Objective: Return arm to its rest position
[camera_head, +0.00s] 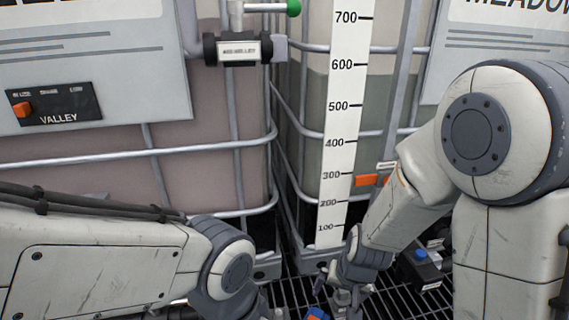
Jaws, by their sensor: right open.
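My right arm comes in from the right, bends at a large grey joint, and reaches down to the lower middle. My right gripper (343,298) is at its end near the bottom edge, over the dark floor grating. It is small and partly cut off, and its jaws are open. I see nothing held in it. My left arm comes in from the lower left and folds down at a round grey joint. The left gripper is below the picture and hidden.
Two caged totes, a pinkish left one (212,120) and a greenish-grey right one (376,100), stand close ahead. A VALLEY panel (55,104) hangs left.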

